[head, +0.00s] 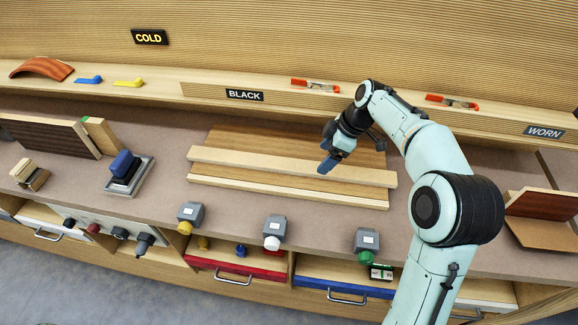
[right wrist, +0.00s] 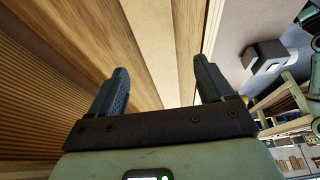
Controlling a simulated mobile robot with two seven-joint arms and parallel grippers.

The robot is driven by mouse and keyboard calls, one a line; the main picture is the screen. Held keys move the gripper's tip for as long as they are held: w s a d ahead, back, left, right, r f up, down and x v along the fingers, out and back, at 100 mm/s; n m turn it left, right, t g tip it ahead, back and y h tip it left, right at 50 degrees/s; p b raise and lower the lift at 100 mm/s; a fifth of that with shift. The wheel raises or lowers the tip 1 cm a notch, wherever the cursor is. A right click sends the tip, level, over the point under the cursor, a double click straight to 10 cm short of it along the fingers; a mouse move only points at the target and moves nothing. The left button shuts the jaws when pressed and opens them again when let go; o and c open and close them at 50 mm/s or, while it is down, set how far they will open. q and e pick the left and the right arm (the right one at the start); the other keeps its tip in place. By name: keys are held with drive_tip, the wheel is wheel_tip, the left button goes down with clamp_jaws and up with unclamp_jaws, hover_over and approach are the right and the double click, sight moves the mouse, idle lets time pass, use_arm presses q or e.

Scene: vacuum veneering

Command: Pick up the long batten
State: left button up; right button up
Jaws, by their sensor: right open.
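The long batten (head: 260,162) is a pale straight wooden strip lying across the panel on the bench, in the middle of the head view. In the right wrist view the pale batten (right wrist: 154,38) runs away between the two fingers. My right gripper (head: 327,163) is open and empty, with its blue fingertips over the right half of the batten. In the right wrist view my right gripper (right wrist: 163,88) has its jaws spread wider than the batten. I cannot tell how high the fingertips are above it. My left gripper is not in view.
A second pale strip (head: 290,192) lies along the panel's front edge. Grey knob boxes (head: 275,227) line the bench front. A blue-handled block (head: 123,170) stands to the left, and brown boards (head: 540,205) stand to the right. Red-tipped clamps (head: 315,85) lie on the back shelf.

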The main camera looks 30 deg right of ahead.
drive_tip(key=x, duration=0.5)
drive_tip(key=shift+d+f, duration=0.1)
drive_tip(key=shift+f, duration=0.05)
drive_tip(key=c, duration=1.3)
drive_tip(key=shift+o, duration=0.2)
wheel_tip(320, 180, up, 19)
drive_tip(key=p, duration=0.4)
wheel_tip(320, 180, up, 7)
drive_tip(key=p, duration=0.4)
hover_over(315, 167)
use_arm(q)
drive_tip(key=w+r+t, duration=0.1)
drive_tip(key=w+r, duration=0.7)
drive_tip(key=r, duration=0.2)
use_arm(e)
drive_tip(key=shift+s+d, duration=0.25)
drive_tip(key=shift+d, duration=0.05)
